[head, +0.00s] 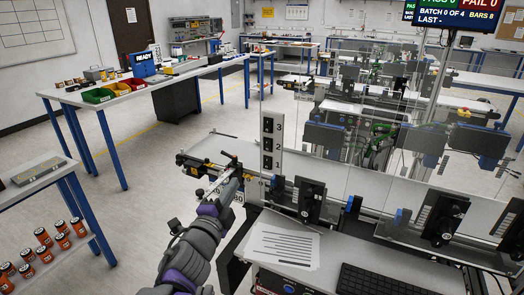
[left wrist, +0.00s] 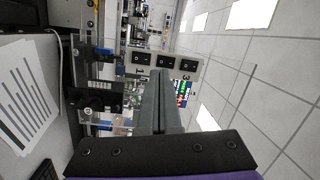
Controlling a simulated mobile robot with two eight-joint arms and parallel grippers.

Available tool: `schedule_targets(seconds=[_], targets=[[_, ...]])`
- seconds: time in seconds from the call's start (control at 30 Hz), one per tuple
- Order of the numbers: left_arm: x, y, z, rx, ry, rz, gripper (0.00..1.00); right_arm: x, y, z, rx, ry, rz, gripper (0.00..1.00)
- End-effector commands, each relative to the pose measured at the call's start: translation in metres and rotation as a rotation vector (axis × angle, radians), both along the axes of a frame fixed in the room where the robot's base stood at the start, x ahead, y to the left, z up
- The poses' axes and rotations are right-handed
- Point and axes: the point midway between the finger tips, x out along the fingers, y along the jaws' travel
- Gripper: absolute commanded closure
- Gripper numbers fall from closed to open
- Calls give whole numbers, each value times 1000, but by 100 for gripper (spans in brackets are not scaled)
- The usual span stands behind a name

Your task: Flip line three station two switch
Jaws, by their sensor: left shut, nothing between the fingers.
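A white upright panel (head: 278,136) carries three black rocker switches marked 3, 2, 1 from top to bottom. The middle switch (head: 268,144) is beside the 2. I see no line number on the panel. My left gripper (head: 232,170) is just left of the panel's lower part, apart from it in the picture. In the left wrist view, the panel (left wrist: 152,59) lies sideways beyond my shut, empty fingers (left wrist: 160,75). They cover the spot between the 1 and the 3; all three rockers show. My right gripper is out of view.
Clear guards (head: 330,185) and conveyor equipment stand right of the panel. A paper sheet (head: 283,243) and a keyboard (head: 375,283) lie in front. More conveyor lines recede behind. A bench with coloured bins (head: 98,95) stands at left; open floor lies between.

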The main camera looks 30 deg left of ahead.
Motion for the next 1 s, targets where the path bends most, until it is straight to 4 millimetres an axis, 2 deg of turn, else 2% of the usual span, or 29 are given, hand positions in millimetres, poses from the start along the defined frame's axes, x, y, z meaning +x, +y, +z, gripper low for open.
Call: schedule_targets(seconds=[0.1,0.23,0.73,0.87,1.0], targets=[[6,-1,14,153,-29,-71,100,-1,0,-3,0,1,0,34],[8,-5,21,246,-42,-123,100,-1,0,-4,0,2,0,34],[13,-8,24,273,-47,-144,100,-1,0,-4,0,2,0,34],[28,-8,26,271,-47,-145,100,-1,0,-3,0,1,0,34],[56,-7,30,271,-48,-146,100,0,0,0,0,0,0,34]])
